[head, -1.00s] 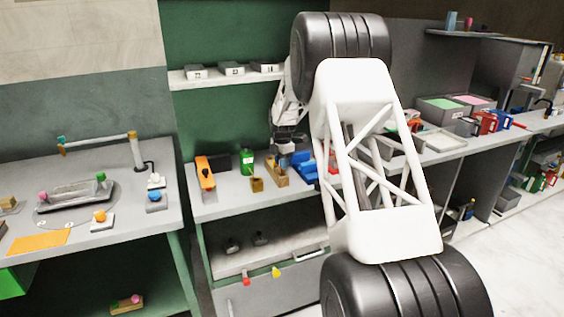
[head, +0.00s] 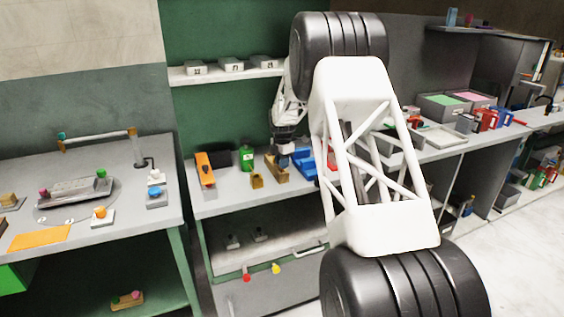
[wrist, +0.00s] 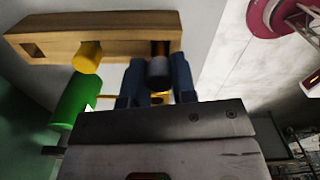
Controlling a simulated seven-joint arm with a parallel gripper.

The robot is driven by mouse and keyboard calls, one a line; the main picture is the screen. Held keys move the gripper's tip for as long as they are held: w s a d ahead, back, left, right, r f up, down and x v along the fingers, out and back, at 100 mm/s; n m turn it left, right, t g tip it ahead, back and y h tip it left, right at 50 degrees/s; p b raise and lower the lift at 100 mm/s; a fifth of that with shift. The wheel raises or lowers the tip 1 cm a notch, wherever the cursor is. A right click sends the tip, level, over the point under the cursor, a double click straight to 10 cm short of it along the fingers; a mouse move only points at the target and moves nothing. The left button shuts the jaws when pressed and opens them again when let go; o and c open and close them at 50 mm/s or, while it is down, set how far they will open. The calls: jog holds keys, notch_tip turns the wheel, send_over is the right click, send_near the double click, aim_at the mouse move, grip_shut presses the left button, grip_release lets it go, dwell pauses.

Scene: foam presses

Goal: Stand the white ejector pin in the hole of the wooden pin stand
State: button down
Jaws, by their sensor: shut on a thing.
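The wooden pin stand (head: 275,168) lies on the middle bench. In the wrist view the stand (wrist: 120,25) runs across the top left, with a dark square hole at its left end, a yellow pin (wrist: 88,55) in the middle and a dark hole at its right end. My gripper (head: 284,150) is over the stand; its blue fingers also show in the wrist view (wrist: 157,84). It is shut on the pin (wrist: 158,72), which looks grey in shadow. The pin lines up with the right-end hole; I cannot tell whether its tip is inside.
A green bottle (head: 247,158), a small yellow block (head: 257,181) and an orange tool (head: 205,170) stand left of the stand. A shelf (head: 221,76) with grey boxes hangs above.

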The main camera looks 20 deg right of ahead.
jog(key=shift+f, duration=1.1)
jog(key=c, duration=0.8)
grip_release()
jog(key=shift+c, duration=0.2)
jog(key=shift+r, duration=0.1)
jog(key=shift+r, duration=3.85)
